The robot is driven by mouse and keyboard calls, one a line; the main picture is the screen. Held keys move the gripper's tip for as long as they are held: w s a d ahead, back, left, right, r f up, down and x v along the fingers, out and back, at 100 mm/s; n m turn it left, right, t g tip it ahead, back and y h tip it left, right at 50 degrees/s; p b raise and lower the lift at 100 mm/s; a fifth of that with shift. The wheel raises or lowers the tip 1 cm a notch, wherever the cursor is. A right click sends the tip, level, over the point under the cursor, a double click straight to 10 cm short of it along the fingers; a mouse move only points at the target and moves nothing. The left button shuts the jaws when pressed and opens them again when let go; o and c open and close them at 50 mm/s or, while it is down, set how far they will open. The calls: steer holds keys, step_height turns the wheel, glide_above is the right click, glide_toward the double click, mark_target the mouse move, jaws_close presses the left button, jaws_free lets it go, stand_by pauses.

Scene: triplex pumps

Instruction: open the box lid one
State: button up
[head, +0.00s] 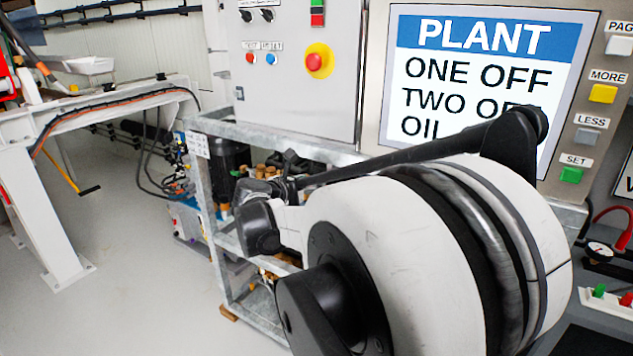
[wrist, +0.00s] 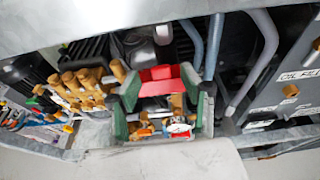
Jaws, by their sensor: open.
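In the head view my arm hides much of the pump frame, and the fingers are not clear there. No box lid can be made out for certain. A grey box face with partly readable lettering (wrist: 285,85) is at the right of the wrist view.
A galvanized frame (head: 213,235) holds dark motors and brass fittings (wrist: 88,85). Grey hoses (wrist: 262,60) run beside the gripper. A control cabinet (head: 290,90) and a PLANT screen (head: 470,75) stand above the frame.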

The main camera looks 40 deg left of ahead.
steer(key=a+v, duration=0.1)
steer(key=v, duration=0.6)
steer(key=shift+s+d, duration=0.25)
steer(key=shift+d, duration=0.3)
